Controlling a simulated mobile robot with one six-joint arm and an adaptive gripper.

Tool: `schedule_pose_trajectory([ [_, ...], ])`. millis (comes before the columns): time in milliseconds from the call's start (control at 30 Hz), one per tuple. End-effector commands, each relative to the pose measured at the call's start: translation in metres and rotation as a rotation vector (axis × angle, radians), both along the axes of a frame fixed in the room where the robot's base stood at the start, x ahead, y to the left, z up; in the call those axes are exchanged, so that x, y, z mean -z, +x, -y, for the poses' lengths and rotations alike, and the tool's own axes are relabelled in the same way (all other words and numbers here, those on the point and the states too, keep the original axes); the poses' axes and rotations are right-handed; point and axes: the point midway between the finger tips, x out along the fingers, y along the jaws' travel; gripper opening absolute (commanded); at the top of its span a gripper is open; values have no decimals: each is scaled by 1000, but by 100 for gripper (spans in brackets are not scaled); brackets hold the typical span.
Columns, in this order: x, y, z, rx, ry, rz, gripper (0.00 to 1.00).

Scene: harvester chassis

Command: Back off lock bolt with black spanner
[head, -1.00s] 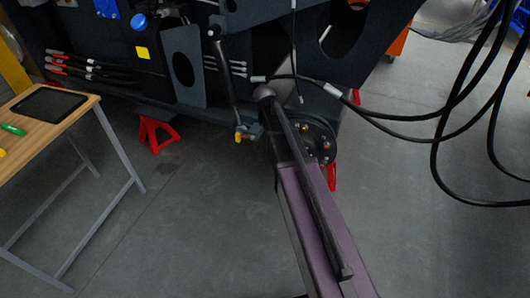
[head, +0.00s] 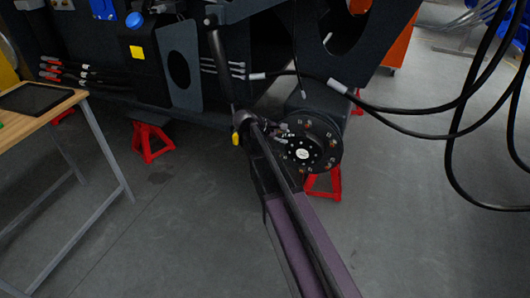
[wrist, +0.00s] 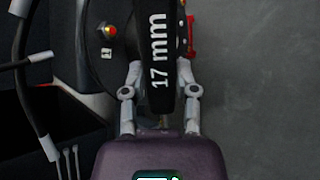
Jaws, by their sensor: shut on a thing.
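My gripper (wrist: 158,85) is shut on the black spanner (wrist: 158,40), seen in the wrist view with "17 mm" in white along it. The spanner points away from my gripper over the dark round hub (head: 312,152). In the head view the end of my arm is at the hub's upper left; the spanner is hard to pick out there against the dark hub. Several bolt heads ring the hub face. I cannot tell which is the lock bolt, nor whether the spanner touches one. The spanner's far end runs out of the wrist view.
A red stand (head: 324,183) is beneath the hub, and another (head: 152,141) is to the left. Black hoses (head: 408,106) hang at the right. A wooden table (head: 50,112) with a black tablet (head: 35,99) stands at the left.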

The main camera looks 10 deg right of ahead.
Motion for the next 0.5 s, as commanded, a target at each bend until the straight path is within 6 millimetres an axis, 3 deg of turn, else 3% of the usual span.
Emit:
schedule_pose_trajectory([
  [33, 13, 3, 0, -34, -32, 6, 0],
  [500, 43, 40, -5, -324, -299, 104, 0],
])
